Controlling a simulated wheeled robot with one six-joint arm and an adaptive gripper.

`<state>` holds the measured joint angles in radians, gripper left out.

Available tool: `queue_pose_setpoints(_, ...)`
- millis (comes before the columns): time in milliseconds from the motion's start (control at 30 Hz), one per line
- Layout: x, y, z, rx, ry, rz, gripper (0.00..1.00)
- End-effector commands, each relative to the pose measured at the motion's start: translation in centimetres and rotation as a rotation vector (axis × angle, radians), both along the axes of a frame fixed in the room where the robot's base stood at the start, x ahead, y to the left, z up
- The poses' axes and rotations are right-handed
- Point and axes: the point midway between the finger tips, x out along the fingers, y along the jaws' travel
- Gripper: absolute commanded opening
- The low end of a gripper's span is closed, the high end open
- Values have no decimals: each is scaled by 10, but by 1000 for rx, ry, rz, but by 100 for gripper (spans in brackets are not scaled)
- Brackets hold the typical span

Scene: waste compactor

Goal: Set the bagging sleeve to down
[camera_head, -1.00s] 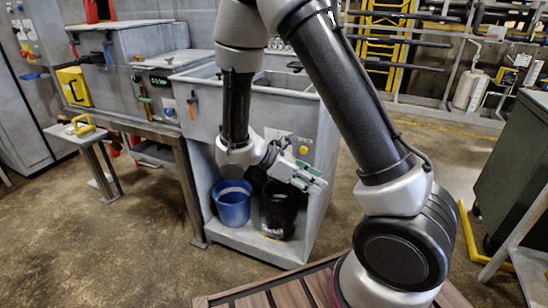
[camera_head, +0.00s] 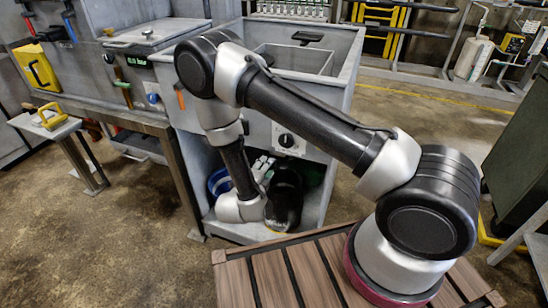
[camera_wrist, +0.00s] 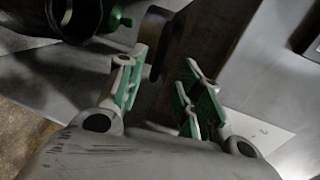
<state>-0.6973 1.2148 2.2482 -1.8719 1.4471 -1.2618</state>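A black cylinder (camera_head: 286,200), which may be the bagging sleeve, stands in the open bay under the grey sink-like unit. In the wrist view a dark cylinder with an open round end (camera_wrist: 75,14) and a green knob (camera_wrist: 121,18) shows at the upper left. My gripper (camera_head: 263,165) is inside the bay, between the blue bucket and the black cylinder. In the wrist view my gripper (camera_wrist: 162,88) has its green-padded fingers apart with a gap between them. A dark rounded bar (camera_wrist: 155,42) shows beyond the gap; I cannot tell whether it lies between the fingers.
A blue bucket (camera_head: 216,182) is partly hidden behind my arm. A small stand with a yellow handle (camera_head: 48,116) is at the left.

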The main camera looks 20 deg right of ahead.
Motion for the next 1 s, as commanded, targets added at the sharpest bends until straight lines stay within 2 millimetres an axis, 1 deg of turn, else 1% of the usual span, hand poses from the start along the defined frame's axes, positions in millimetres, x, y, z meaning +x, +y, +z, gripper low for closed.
queue_pose_setpoints(300,40,-31,-11,0,0,-7,35)
queue_pose_setpoints(400,50,-38,-13,1,-1,-6,35)
queue_pose_setpoints(533,57,-43,-15,0,0,-4,35)
queue_pose_setpoints(800,58,-43,-15,0,0,-3,35)
queue_pose_setpoints(1000,58,-43,-15,1,-1,-4,0)
